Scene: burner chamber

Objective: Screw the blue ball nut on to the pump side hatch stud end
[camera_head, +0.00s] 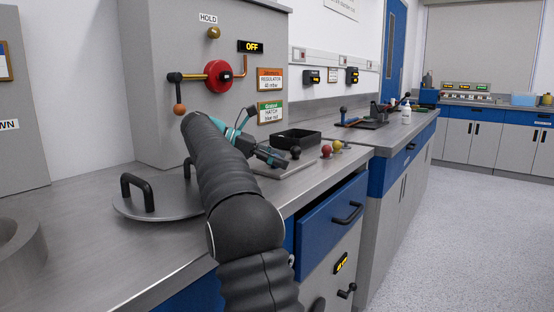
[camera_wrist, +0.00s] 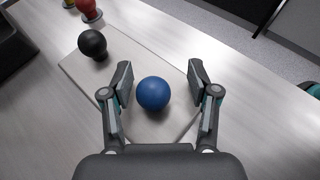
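The blue ball nut (camera_wrist: 153,93) rests on a pale flat mat (camera_wrist: 178,75) in the wrist view. My gripper (camera_wrist: 158,78) is open, with one finger on each side of the blue ball and a visible gap to both. A round metal hatch plate (camera_head: 185,204) with black handles lies on the counter at left. I cannot pick out the pump side stud end in either view.
A black ball (camera_wrist: 92,43) sits on the mat, with a red ball (camera_wrist: 88,9) beyond it. A black tray (camera_head: 296,139) stands behind my gripper. A grey cabinet (camera_head: 150,90) with a red regulator (camera_head: 219,76) rises behind. A blue drawer (camera_head: 330,220) stands open below the counter edge.

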